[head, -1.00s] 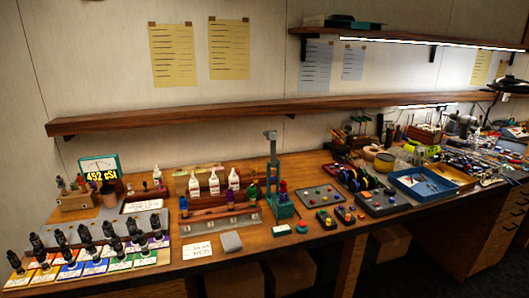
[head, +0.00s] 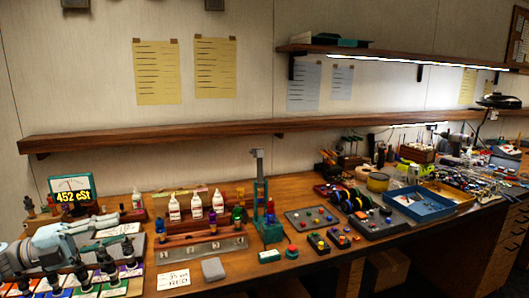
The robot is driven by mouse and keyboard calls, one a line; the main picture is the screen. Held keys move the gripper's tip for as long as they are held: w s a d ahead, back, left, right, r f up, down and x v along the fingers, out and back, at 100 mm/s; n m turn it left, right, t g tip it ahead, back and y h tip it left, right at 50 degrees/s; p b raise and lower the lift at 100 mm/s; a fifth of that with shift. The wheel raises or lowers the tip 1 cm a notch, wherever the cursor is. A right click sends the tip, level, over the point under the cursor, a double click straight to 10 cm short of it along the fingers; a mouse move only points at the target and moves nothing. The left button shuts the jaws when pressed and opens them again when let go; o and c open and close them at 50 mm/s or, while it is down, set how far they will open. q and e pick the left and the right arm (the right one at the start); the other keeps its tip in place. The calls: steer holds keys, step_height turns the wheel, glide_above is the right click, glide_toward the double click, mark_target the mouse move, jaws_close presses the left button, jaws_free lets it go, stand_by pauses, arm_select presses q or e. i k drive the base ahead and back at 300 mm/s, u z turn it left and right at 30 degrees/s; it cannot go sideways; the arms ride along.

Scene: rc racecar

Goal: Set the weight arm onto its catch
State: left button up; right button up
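A teal upright stand (head: 261,205) with a grey head (head: 257,153) rises near the middle of the bench. It may carry the weight arm, but the arm and its catch are too small to make out. My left gripper (head: 119,228) is at the left, over the grey plate with a white label, well to the left of the stand. Its fingers look spread apart, with nothing visible between them. My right gripper is out of view.
White bottles (head: 196,205) stand on a wooden rack left of the stand. Dark-topped vials (head: 106,262) on coloured cards fill the front left. A lit meter (head: 73,193) reads 452 cSt.

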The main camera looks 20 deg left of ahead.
mark_target(258, 153)
steer(key=u, duration=0.05)
steer(key=i, duration=1.8)
